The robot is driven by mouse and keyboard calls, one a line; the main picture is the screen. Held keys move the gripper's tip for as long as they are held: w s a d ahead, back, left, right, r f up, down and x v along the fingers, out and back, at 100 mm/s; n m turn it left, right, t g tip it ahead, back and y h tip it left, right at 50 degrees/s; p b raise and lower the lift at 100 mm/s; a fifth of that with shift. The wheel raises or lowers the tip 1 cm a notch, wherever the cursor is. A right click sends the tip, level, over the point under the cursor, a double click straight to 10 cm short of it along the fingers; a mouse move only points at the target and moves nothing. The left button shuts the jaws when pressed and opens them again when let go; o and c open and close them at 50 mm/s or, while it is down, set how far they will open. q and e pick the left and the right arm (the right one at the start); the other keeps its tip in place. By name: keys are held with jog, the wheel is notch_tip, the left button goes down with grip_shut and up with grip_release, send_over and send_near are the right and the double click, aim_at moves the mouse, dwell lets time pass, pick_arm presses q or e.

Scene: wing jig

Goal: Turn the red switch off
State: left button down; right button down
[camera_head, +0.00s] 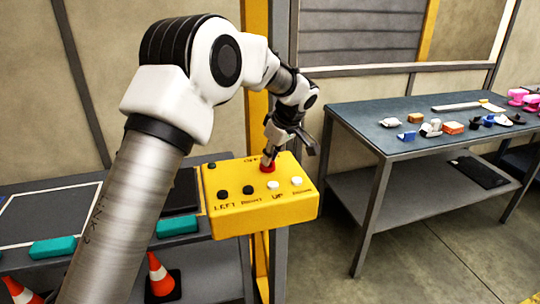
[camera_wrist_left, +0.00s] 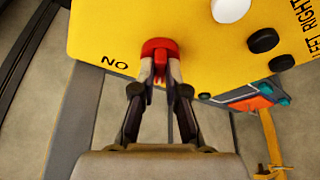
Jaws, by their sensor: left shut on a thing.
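The red switch (camera_head: 267,169) sits near the back edge of the yellow control box (camera_head: 240,222), with dark lettering beside it. My left gripper (camera_head: 268,158) reaches down to it from above. In the left wrist view, the two fingertips (camera_wrist_left: 160,74) are closed on the red switch (camera_wrist_left: 158,46), one on each side of its lever. The fingertips hide part of the lever, and I cannot tell its exact tilt. The letters "NO" show on the yellow face to the left of the switch. My right gripper is not in view.
Black buttons (camera_head: 235,192) and white buttons (camera_head: 286,184) sit on the box close to the switch. A blue-topped table (camera_head: 365,125) with small parts stands to the right. Traffic cones (camera_head: 158,274) and teal blocks (camera_head: 177,226) are at the lower left.

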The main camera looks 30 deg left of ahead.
pick_arm(q)
jog(key=shift+w+n+g+p, duration=0.1)
jog(key=shift+n+g+p, duration=0.4)
jog(key=shift+n, duration=0.7)
jog(key=shift+f, duration=0.1)
jog(key=c, duration=1.3)
grip_release()
jog(key=shift+o, duration=0.5)
jog(key=shift+a, duration=0.25)
jog(key=v, duration=1.2)
